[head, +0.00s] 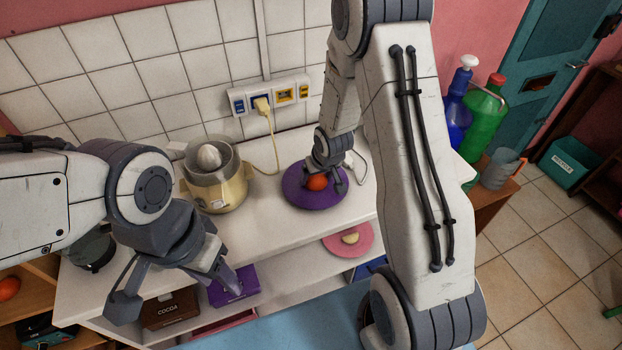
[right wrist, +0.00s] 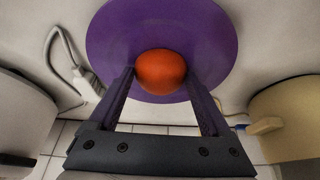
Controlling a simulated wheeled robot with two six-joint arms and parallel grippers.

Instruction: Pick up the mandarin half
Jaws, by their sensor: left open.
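The orange mandarin half (head: 317,183) is on the purple plate (head: 296,199) on the white counter. My right gripper (head: 327,180) reaches down over the plate, with its fingers around the fruit. In the right wrist view the mandarin half (right wrist: 161,72) sits between the two fingertips (right wrist: 160,78), very close to both. I cannot tell whether the fingers press on it or whether it is lifted off the plate (right wrist: 115,40). My left gripper (head: 180,300) is open and empty, over the front of the counter near the boxes.
A yellow juicer (head: 214,190) stands left of the plate. A pink plate (head: 360,233) with a pale piece of food lies in front, near my right arm. A cocoa box (head: 170,311) and a purple box (head: 232,292) are below my left gripper. Bottles (head: 484,112) stand at the right.

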